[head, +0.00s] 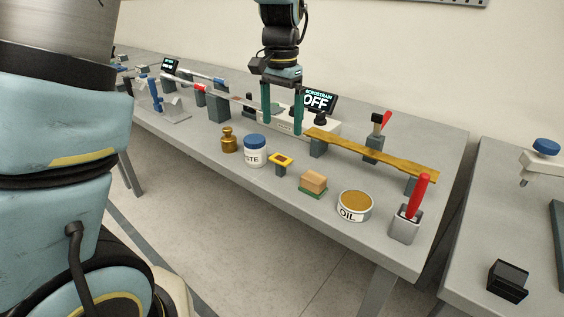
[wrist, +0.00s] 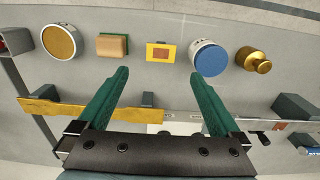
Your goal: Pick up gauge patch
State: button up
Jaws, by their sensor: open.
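The gauge patch (head: 281,159) appears to be the small yellow square on a small grey stand near the front of the bench, between the white jar and the wooden block. In the wrist view the gauge patch (wrist: 150,53) is a yellow rectangle with an orange-red middle. My gripper (head: 282,129) has two green fingers pointing down, spread apart with nothing between them. It is above the bench, farther back than the patch. In the wrist view the patch lies just beyond the gap between the fingertips (wrist: 159,74).
A blue-lidded jar (head: 255,151), brass weight (head: 229,140), wooden block (head: 313,182) and oil tin (head: 354,207) line the front. A display reading OFF (head: 318,101) stands behind my gripper.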

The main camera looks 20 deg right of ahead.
aim_at(283, 157)
notch_tip(283, 157, down, 4)
jog(key=shift+r+p, duration=0.1)
jog(key=shift+p, duration=0.2)
jog(key=f+p, duration=0.1)
jog(key=f, duration=0.3)
jog(key=shift+w+d+p, duration=0.2)
jog(key=shift+p, duration=0.15)
jog(key=shift+f, duration=0.55)
jog(key=shift+f, duration=0.25)
jog(key=shift+c, duration=0.2)
jog(key=c, duration=1.3)
